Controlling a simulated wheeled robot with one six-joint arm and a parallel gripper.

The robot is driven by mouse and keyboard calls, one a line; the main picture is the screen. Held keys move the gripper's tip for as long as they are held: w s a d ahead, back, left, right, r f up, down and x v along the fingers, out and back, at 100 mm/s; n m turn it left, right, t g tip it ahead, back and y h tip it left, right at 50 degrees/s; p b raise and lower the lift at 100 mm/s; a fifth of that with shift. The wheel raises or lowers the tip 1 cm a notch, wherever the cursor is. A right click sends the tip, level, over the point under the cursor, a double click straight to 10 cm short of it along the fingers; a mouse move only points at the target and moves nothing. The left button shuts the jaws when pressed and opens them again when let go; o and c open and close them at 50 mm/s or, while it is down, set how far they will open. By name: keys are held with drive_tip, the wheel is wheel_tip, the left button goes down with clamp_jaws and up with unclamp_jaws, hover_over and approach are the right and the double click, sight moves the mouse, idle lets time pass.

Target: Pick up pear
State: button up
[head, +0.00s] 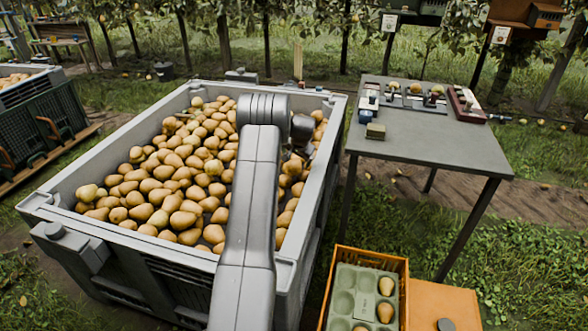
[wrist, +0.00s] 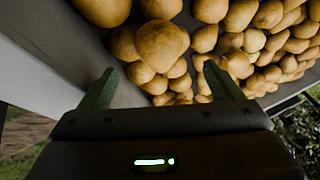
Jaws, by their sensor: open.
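Many yellow-brown pears (head: 165,170) lie heaped in a large grey bin (head: 62,190). In the wrist view, my gripper (wrist: 162,88) is open and empty, with its two green fingers apart. A large pear (wrist: 162,45) shows just beyond the gap between the fingertips, close to the bin's grey inner wall (wrist: 40,62). More pears (wrist: 265,45) spread to the right. I cannot tell whether a finger touches any pear. In the head view, my arm covers part of the heap, and the fingers are hidden near the bin's right side.
A grey table (head: 430,135) with small devices stands right of the bin. An orange crate (head: 340,257) with a green tray (head: 345,278) holding a few pears stands front right. Another bin (head: 50,80) is at far left. Trees line the back.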

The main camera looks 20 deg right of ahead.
sight(295, 164)
drive_tip(key=shift+x, duration=1)
drive_tip(key=x, duration=0.2)
drive_tip(key=b+x, duration=0.1)
drive_tip(key=shift+s+a+f, duration=0.1)
drive_tip(key=shift+a+f, duration=0.15)
drive_tip(key=shift+f, duration=0.2)
drive_tip(key=shift+w+d+f, duration=0.1)
drive_tip(key=shift+w+f, duration=0.25)
drive_tip(key=shift+f, duration=0.15)
drive_tip(key=c, duration=1.2)
drive_tip(key=shift+r, duration=0.1)
